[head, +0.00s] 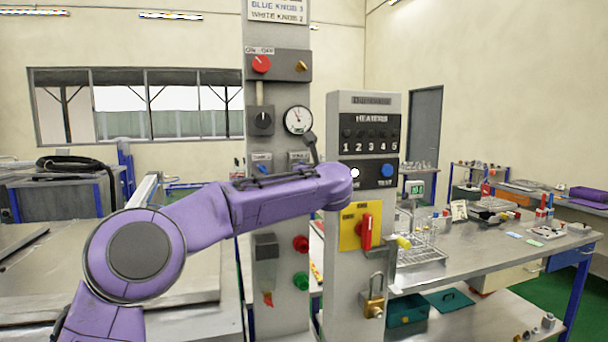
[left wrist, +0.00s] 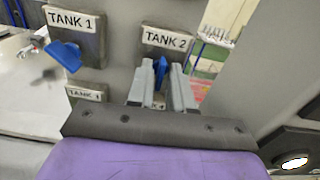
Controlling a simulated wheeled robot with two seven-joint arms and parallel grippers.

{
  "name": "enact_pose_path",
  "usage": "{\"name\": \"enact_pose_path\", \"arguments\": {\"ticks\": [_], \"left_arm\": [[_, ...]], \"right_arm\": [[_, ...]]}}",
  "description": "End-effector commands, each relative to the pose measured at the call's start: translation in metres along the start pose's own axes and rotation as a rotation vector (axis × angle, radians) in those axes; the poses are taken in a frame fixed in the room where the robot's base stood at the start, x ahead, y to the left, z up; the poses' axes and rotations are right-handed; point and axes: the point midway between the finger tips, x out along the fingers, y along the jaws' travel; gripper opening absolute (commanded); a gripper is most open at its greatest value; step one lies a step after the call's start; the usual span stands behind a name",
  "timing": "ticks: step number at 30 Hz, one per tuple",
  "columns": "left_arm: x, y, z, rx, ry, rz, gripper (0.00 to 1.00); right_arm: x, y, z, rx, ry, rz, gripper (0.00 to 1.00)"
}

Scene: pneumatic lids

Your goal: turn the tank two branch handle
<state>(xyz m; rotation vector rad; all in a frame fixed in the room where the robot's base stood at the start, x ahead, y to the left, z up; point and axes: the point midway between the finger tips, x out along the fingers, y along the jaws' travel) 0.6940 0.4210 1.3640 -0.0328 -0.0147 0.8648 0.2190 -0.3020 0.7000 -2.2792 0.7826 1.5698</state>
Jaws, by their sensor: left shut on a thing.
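The tank two branch handle is a small blue lever (left wrist: 158,66) under the TANK 2 label (left wrist: 168,39) in the left wrist view. My left gripper (left wrist: 163,78) is shut on it, and its grey fingers hide most of the lever. The lever's exact angle is hard to tell. In the head view my left gripper (head: 309,145) is at the tall grey column, below and right of the round gauge. My purple forearm covers the column below it. My right gripper is not in view.
A blue TANK 1 handle (left wrist: 65,56) is close on the left, tilted. The tall column carries a gauge (head: 297,120) and a red knob (head: 261,64). A heater panel (head: 371,133) with a red switch (head: 366,232) and padlock (head: 373,297) stands close on the right.

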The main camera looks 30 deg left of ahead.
Motion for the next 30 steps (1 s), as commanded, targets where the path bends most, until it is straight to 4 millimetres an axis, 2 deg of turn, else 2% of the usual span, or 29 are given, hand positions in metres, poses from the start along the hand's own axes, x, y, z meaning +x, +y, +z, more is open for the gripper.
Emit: {"name": "enact_pose_path", "arguments": {"ticks": [18,30], "left_arm": [[0.000,-0.001,0.000,0.563,0.003,-0.001,0.00],[-0.001,-0.001,-0.001,0.786,0.002,-0.002,0.00]], "right_arm": [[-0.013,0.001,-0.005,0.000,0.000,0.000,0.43],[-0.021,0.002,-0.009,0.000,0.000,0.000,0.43]]}}
